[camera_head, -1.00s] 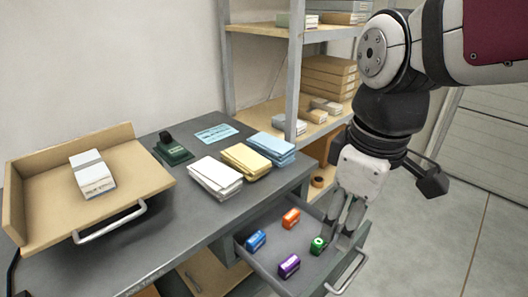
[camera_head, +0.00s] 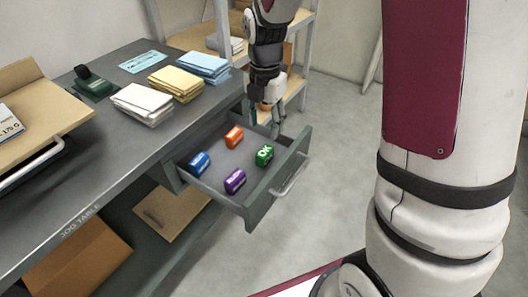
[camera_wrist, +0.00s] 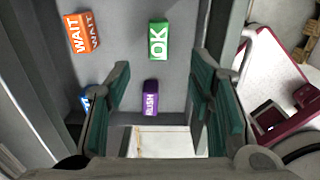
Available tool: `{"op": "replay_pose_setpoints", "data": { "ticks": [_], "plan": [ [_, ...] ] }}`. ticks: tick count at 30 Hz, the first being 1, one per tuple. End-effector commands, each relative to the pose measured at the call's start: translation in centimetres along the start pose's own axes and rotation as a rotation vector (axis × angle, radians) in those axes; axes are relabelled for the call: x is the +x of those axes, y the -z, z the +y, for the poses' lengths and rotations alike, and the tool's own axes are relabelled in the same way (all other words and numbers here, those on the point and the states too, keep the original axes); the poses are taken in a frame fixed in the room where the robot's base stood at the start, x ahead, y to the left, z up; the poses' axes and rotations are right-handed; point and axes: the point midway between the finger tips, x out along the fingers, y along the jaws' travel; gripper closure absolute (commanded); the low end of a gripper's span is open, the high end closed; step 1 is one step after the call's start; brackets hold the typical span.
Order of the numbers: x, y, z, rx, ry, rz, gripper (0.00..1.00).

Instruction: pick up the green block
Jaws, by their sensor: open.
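The green block (camera_head: 264,155), marked "OK", lies in the open drawer (camera_head: 253,203) near its front right side. In the wrist view the green block (camera_wrist: 158,42) lies ahead of the fingers, roughly in line with the gap between them. My gripper (camera_head: 265,122) is behind the far side of the drawer in the head view, apart from the block. In the wrist view my gripper (camera_wrist: 162,85) has its two green-padded fingers spread with nothing held between them. Its fingertips are partly hidden by the drawer in the head view.
An orange block (camera_head: 234,137), a blue block (camera_head: 200,163) and a purple block (camera_head: 235,181) share the drawer. The purple block (camera_wrist: 151,98) shows between the fingers in the wrist view. Paper stacks (camera_head: 142,103) lie on the desk. Shelving stands behind my gripper.

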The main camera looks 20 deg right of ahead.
Motion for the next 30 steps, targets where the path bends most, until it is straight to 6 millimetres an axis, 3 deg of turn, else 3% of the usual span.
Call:
{"op": "replay_pose_setpoints", "data": {
  "ticks": [3,9,17,27,30],
  "plan": [
    [2.7,0.1,0.0,0.000,0.003,0.003,0.52],
    [5.9,0.1,-0.1,0.001,0.003,0.002,0.52],
    [7.2,0.1,0.0,0.001,0.001,0.001,0.52],
    [11.6,0.3,0.2,0.002,0.003,0.002,0.52],
    [12.1,0.3,0.2,0.002,0.001,0.000,0.52]
  ]
}}
